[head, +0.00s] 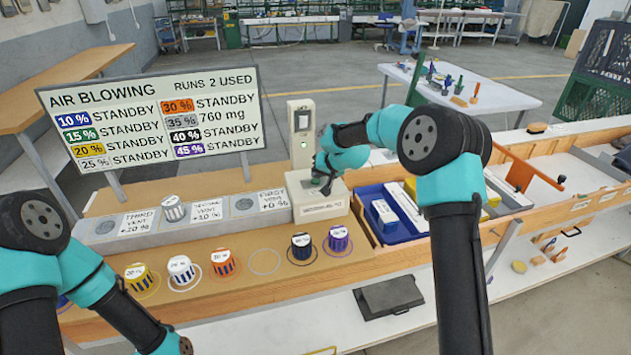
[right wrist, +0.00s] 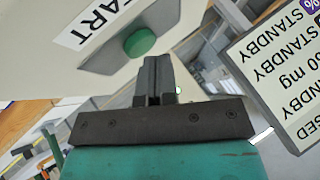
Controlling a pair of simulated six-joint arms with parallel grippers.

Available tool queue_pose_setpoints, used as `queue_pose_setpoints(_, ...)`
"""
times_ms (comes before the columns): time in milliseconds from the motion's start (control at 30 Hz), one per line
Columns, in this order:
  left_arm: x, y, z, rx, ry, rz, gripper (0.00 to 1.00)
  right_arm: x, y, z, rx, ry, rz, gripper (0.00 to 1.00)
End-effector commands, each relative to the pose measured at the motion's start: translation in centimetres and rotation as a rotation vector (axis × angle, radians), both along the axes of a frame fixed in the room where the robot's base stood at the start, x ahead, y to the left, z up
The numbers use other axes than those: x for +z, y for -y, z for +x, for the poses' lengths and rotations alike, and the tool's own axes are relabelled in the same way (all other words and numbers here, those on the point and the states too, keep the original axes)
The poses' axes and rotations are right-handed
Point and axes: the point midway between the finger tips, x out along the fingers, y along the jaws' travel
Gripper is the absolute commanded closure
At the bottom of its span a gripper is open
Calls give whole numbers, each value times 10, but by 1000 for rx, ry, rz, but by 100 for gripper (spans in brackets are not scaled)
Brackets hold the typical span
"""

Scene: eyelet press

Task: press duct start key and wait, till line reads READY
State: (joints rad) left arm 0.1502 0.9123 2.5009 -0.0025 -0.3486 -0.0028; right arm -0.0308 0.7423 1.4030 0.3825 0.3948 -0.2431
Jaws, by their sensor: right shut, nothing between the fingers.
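The sign board (head: 155,115) reads AIR BLOWING, RUNS 2 USED; the 35 % line shows 760 mg and the other lines show STANDBY. No line reads READY. The white duct unit (head: 320,208) has a post with a small screen and a green light. Its green start key (right wrist: 140,42), beside the START label (right wrist: 95,22), shows in the right wrist view. My right gripper (right wrist: 157,62) is shut and empty, its tips right by the key; I cannot tell if they touch. It also shows over the unit in the head view (head: 321,184). My left gripper is out of view.
A grey-lidded canister (head: 174,210) stands on the vent strip, between the THIRD VENT and SECOND VENT labels. Several striped canisters (head: 224,263) stand on rings in front, with one ring (head: 265,262) empty. A blue tray (head: 389,235) lies right of the unit.

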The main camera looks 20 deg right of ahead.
Motion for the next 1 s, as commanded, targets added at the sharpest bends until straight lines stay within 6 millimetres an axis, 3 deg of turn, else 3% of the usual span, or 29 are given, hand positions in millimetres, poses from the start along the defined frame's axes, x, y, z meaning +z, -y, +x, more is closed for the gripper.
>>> queue_pose_setpoints(633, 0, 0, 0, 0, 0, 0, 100, 13, 0, 0, 1, 2, 0, 100)
queue_pose_setpoints(1000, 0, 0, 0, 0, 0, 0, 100, 41, 0, 0, 0, 4, 0, 100)
